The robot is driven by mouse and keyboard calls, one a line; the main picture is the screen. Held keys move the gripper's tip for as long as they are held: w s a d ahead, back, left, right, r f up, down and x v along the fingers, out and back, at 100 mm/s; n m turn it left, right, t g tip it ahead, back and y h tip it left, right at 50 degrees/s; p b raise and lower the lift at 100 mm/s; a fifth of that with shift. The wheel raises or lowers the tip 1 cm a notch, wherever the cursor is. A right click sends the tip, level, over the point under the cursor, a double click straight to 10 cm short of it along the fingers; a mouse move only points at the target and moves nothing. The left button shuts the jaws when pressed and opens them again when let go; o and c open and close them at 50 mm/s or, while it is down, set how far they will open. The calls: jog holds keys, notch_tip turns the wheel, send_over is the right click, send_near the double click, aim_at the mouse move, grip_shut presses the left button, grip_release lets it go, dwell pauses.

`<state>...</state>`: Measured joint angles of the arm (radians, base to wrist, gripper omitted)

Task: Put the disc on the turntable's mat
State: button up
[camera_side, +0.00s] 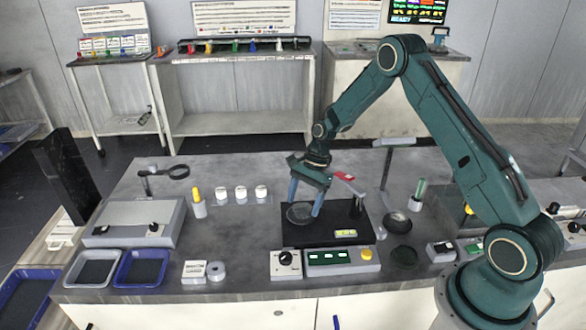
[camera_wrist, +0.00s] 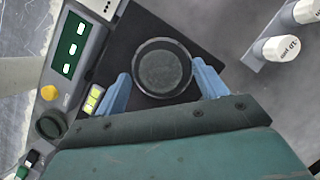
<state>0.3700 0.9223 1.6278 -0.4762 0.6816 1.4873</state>
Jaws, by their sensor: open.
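A round dark grey disc (camera_side: 300,213) with a paler rim lies flat on the black-topped unit (camera_side: 333,236), left of its middle. In the wrist view the disc (camera_wrist: 163,68) shows between my two blue fingers. I take the black unit to be the turntable; I cannot make out a separate mat under the disc. My gripper (camera_side: 304,206) is open, pointing down over the unit, one finger on each side of the disc. In the wrist view my gripper (camera_wrist: 163,84) shows no clear contact with the disc.
A control panel (camera_side: 340,261) with a yellow button stands in front of the unit. A dark bowl (camera_side: 397,222) and a flat black round (camera_side: 404,257) lie to its right. White jars (camera_side: 241,194) and a yellow-capped bottle (camera_side: 197,204) stand to the left. Bare table lies between.

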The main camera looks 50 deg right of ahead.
jog(key=v, duration=1.1)
jog(key=shift+d+r, duration=0.1)
jog(key=s+a+r+n+t+h, duration=0.1)
jog(key=s+a+r+n, duration=0.4)
jog(key=r, duration=0.4)
jog(key=s+a+r+n+t+h, duration=0.1)
jog(key=s+a+r+n+h, duration=0.1)
jog(key=s+a+r+n, duration=0.5)
jog(key=s+r+n+t, duration=0.1)
jog(key=s+r+n, duration=0.1)
jog(key=s, duration=0.7)
jog(key=s+r+n+t+h, duration=0.1)
jog(key=s+n, duration=0.3)
jog(key=s, duration=0.5)
jog(key=shift+s+a+r+t, duration=0.15)
jog(key=shift+r+t, duration=0.6)
jog(key=shift+t, duration=0.05)
